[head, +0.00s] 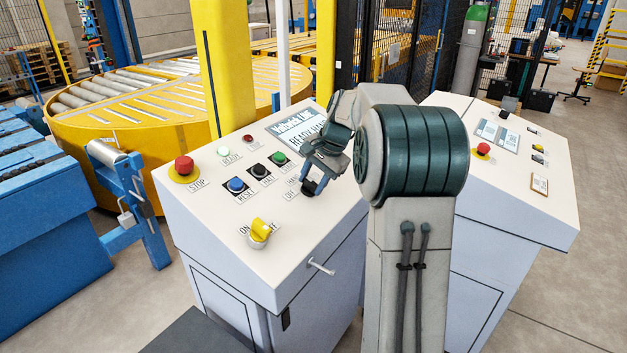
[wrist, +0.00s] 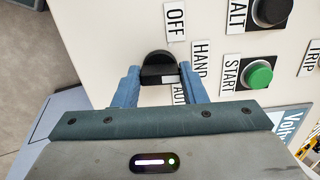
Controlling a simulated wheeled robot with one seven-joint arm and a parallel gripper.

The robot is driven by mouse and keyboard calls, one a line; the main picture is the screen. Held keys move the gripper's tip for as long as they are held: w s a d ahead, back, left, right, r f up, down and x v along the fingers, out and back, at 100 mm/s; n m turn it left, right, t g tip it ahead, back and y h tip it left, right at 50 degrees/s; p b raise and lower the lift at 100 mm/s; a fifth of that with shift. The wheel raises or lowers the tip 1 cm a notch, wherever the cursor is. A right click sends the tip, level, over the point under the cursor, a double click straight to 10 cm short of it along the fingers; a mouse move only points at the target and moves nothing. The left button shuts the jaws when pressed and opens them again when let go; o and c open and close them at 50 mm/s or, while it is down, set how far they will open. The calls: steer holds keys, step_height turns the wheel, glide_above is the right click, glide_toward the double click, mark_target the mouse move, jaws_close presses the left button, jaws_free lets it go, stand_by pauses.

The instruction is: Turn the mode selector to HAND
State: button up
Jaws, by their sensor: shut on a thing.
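The mode selector (wrist: 158,66) is a black round knob with a raised grip bar on the cream panel. In the wrist view my gripper (wrist: 158,76) has one blue finger on each side of it, shut on the knob. The OFF label (wrist: 175,21) is above it, the HAND label (wrist: 200,62) to its right and the AUTO label (wrist: 179,94) below right, partly covered by a finger. The bar lies roughly level, its right end towards HAND; no pointer mark shows clearly.
Close by are the green START button (wrist: 257,75) and a black HALT button (wrist: 272,11). In the head view, a blue RESET button (head: 236,185), a red STOP button (head: 184,166) and a yellow ON switch (head: 260,230) sit on the same panel. A second console (head: 545,215) stands right.

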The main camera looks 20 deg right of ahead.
steer(key=shift+r, duration=0.1)
stand_by(0.4)
steer(key=o, duration=1)
steer(key=v, duration=1.3)
steer(key=shift+r, duration=0.35)
steer(key=shift+s+d, duration=0.1)
